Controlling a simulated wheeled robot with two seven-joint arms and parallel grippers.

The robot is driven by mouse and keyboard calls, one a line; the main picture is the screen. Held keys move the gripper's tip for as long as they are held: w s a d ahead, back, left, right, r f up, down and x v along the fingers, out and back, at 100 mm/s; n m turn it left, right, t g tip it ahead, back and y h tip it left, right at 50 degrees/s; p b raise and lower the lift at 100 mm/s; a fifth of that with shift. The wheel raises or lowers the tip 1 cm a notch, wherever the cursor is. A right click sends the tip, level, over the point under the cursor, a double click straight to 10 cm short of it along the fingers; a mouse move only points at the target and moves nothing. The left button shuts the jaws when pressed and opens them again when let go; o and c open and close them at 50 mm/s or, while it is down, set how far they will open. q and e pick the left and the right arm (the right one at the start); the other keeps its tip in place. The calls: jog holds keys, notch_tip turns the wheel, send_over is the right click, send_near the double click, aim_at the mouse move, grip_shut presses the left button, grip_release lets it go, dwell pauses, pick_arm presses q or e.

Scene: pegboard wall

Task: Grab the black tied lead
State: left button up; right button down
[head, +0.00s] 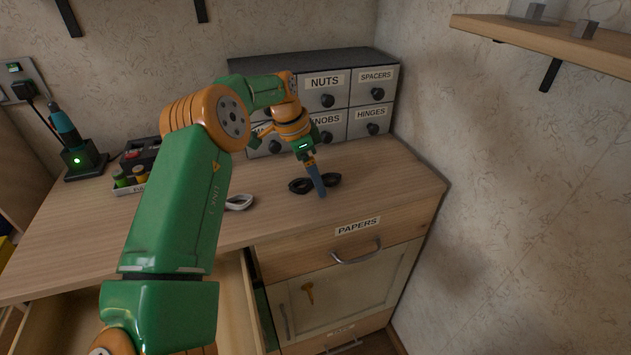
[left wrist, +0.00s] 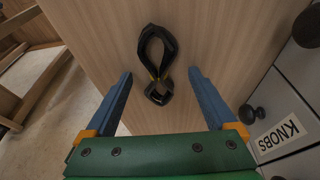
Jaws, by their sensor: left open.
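The black tied lead (head: 299,186) lies on the wooden worktop in front of the labelled drawer unit. My right gripper is not in view.
The drawer unit (head: 338,119) stands close behind. A drawer below the worktop is open at the left. A tool on a charger (head: 84,158) stands far left.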

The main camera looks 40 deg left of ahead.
pick_arm(q)
jog(key=shift+s+d+r, duration=0.1)
jog(key=shift+s+r, duration=0.05)
jog(key=c, duration=0.8)
grip_shut()
jog(key=shift+r, duration=0.1)
notch_tip(320, 180, up, 28)
jog(key=p, duration=2)
